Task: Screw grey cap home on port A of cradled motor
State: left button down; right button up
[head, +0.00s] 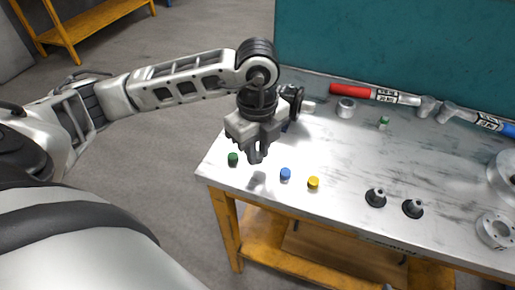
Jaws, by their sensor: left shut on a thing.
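My left gripper (258,158) points down above the front left part of the table, with its fingers close together. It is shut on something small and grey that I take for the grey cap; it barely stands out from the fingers. A shadow lies on the tabletop below. A dark body with a pale stub (308,106), perhaps the cradled motor, shows just behind my wrist and is mostly hidden. I cannot make out port A. My right gripper is not in view.
A green cap (233,159), a blue cap (285,173) and a yellow cap (313,182) stand along the table's (350,211) front left. Two dark-based fittings (375,198) (413,208) stand farther right. The table's middle is clear.

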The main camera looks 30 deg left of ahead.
aim_at(258, 155)
pick_arm(q)
jog(key=shift+r+p, duration=1.15)
jog(key=shift+r, duration=0.6)
